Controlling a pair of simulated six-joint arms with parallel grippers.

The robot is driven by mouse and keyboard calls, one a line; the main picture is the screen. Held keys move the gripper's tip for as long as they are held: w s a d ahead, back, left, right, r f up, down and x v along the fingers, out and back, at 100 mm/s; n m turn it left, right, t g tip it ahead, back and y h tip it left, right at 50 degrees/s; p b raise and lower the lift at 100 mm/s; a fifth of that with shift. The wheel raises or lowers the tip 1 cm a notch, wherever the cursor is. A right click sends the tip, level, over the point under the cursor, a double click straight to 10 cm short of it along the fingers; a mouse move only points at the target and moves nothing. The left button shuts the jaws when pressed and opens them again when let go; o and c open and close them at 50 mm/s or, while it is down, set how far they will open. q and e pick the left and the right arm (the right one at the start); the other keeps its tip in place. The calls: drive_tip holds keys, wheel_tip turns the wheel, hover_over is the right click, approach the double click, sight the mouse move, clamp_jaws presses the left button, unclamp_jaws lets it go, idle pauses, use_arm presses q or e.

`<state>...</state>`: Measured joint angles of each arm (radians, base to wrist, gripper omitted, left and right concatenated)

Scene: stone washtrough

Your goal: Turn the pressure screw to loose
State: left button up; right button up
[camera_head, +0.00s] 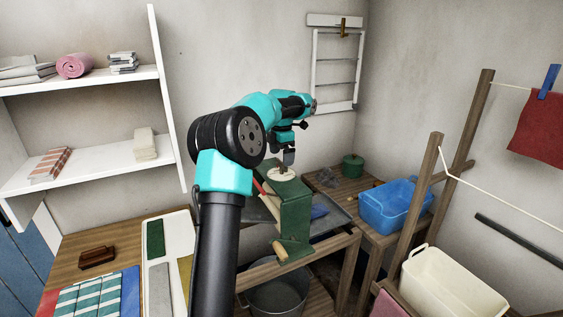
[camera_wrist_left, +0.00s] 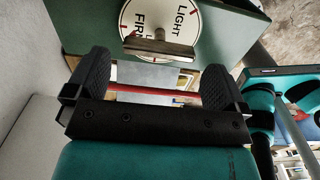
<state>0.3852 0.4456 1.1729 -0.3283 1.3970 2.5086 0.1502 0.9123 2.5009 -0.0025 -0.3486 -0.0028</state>
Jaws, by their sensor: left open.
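The pressure screw (camera_wrist_left: 160,47) is a metal crossbar handle over a round white dial (camera_wrist_left: 137,14) with red marks. LIGHT and part of FIRM can be read on the dial; another word is mostly hidden by the bar. The bar lies roughly left to right in the left wrist view. The dial (camera_head: 281,176) sits on top of the green wringer (camera_head: 296,205) in the head view. My left gripper (camera_wrist_left: 155,75) is open, its fingers apart and short of the bar, with nothing between them. In the head view it is above the dial and hides the screw. My right gripper is not in view.
A wooden crank grip (camera_head: 280,250) sticks out of the wringer's front, above a metal bucket (camera_head: 277,298). A blue basin (camera_head: 393,207) and green pot (camera_head: 353,165) stand to the right. Folded cloths (camera_head: 95,295) lie at left. A wooden clothes rack (camera_head: 430,190) stands at right.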

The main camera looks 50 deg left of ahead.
sight(281, 165)
use_arm(q)
drive_tip(key=shift+f, duration=1.45)
drive_tip(key=c, duration=0.7)
drive_tip(key=shift+c, duration=0.2)
